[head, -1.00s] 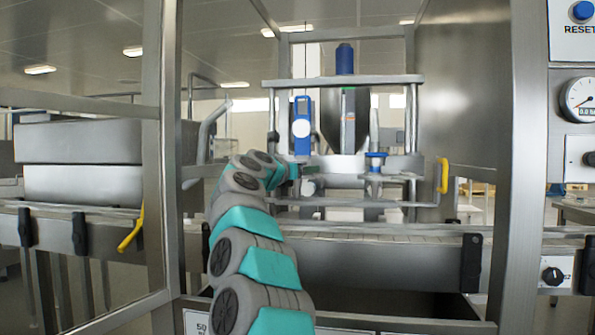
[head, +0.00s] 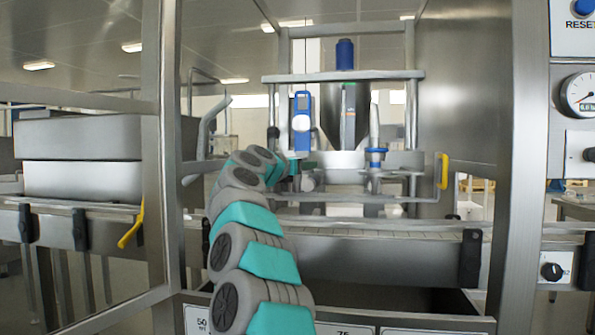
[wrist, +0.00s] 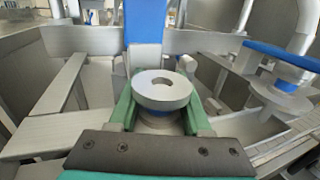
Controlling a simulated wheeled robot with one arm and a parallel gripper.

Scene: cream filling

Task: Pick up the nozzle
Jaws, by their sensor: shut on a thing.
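The nozzle (wrist: 162,90) shows in the wrist view as a round pale metal piece with a hole in its top face. My gripper (wrist: 160,112) has its green fingers on either side of it and is shut on it. A blue ring shows just below the nozzle's rim. In the head view my gripper (head: 295,168) is at the left side of the filling machine, below a blue upright unit (head: 302,125). The nozzle is too small and partly hidden there to make out clearly.
A second fitting with a blue collar (head: 375,157) stands to the right; it also shows in the wrist view (wrist: 285,65). The machine's metal frame posts (head: 160,150) stand on both sides of my arm. A conveyor (head: 380,233) runs below.

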